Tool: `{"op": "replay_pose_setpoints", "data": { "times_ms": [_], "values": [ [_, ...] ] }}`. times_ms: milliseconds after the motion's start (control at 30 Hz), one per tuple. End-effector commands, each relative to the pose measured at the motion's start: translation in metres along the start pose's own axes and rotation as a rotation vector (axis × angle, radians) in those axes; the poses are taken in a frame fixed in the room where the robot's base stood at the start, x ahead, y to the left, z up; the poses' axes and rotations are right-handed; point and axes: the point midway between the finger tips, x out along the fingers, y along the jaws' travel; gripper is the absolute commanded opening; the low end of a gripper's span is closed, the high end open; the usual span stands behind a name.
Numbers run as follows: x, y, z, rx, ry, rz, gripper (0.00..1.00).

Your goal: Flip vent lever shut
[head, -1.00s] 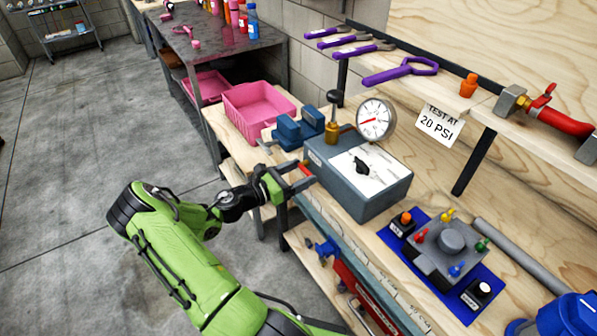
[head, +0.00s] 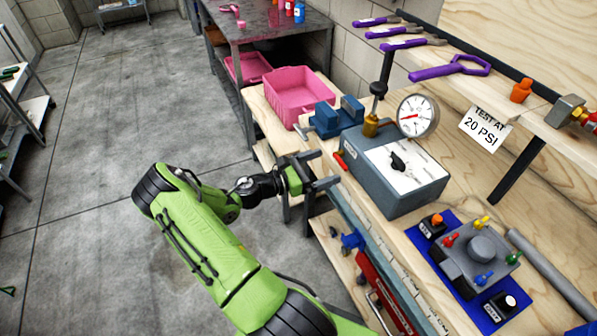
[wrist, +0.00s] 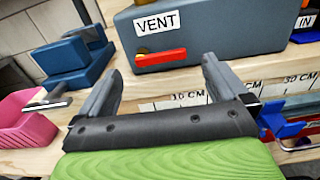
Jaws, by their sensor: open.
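The red vent lever (wrist: 160,58) lies nearly level on the box face below the VENT label in the wrist view. It also shows at the near left end of the grey-blue test box (head: 372,190) in the head view. My gripper (head: 327,168) is open and empty, its fingers pointing at that end of the box. In the wrist view my gripper (wrist: 161,68) has one finger to each side of the lever, which shows beyond the gap. In the head view the fingertips look a little short of the lever, not touching it.
A pressure gauge (head: 417,116) stands on the box's back side. A blue vise (head: 335,117) and a pink bin (head: 285,101) are on the bench to the left. A blue mat with a valve block (head: 474,256) lies to the right. Open floor (head: 110,150) is at left.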

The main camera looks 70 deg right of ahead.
Motion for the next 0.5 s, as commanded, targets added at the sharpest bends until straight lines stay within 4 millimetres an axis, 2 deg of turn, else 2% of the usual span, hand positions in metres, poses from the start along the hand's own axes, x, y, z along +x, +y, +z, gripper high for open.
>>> {"op": "replay_pose_setpoints", "data": {
  "times_ms": [100,300,400,500],
  "values": [
    [-0.036,0.002,0.003,-0.001,0.001,0.008,1.0],
    [-0.09,0.001,0.003,0.001,0.0,0.006,1.0],
    [-0.109,0.001,0.002,0.0,0.0,0.005,1.0],
    [-0.119,0.0,0.001,0.0,0.0,0.002,1.0]
  ]
}}
